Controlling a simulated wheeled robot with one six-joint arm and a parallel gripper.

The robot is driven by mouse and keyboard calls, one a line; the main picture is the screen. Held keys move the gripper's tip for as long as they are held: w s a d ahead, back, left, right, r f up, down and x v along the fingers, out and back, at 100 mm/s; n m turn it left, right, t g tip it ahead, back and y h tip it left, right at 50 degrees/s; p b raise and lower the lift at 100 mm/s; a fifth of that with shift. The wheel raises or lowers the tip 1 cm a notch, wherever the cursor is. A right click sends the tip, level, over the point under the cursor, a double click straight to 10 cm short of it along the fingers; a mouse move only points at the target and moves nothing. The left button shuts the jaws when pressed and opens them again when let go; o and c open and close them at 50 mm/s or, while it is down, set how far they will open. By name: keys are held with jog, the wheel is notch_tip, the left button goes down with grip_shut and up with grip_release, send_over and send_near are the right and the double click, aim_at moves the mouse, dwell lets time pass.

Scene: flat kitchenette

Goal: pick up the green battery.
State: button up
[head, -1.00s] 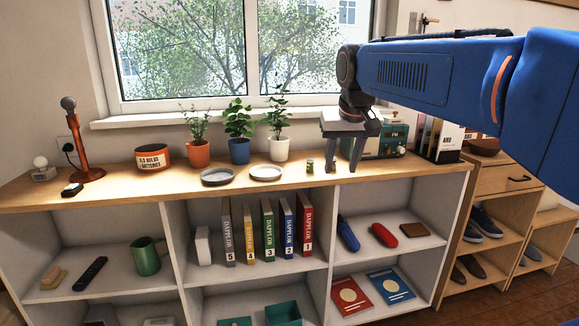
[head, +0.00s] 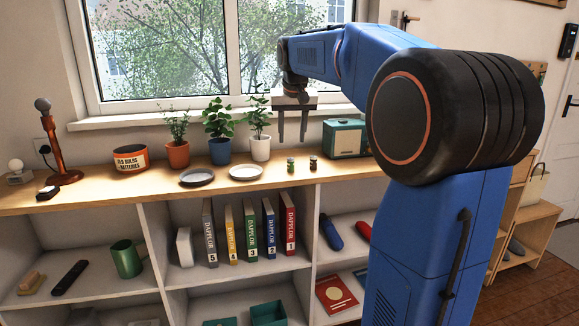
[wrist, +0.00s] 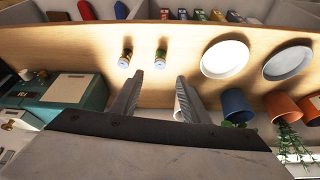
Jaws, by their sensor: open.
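The green battery (head: 290,165) stands upright on the wooden counter top, right of the white plate. It also shows in the wrist view (wrist: 160,58). A second, brownish-dark battery (head: 313,162) stands just to its right, and left of it in the wrist view (wrist: 126,58). My gripper (head: 291,138) is open and empty, fingers pointing down, above and apart from the green battery. In the wrist view, my gripper (wrist: 158,85) has its fingertips spread on either side of the green battery's line.
A white plate (head: 246,174) and a grey plate (head: 197,178) lie left of the batteries. Potted plants, including one in a white pot (head: 260,148), stand behind. A teal radio (head: 345,138) is at the right. The counter front (head: 270,185) is clear.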

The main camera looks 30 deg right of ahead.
aim_at(291, 158)
jog(key=x, duration=1.1)
jog(key=shift+s+f, duration=0.15)
jog(key=shift+f, duration=0.25)
jog(key=shift+c, duration=0.4)
grip_shut()
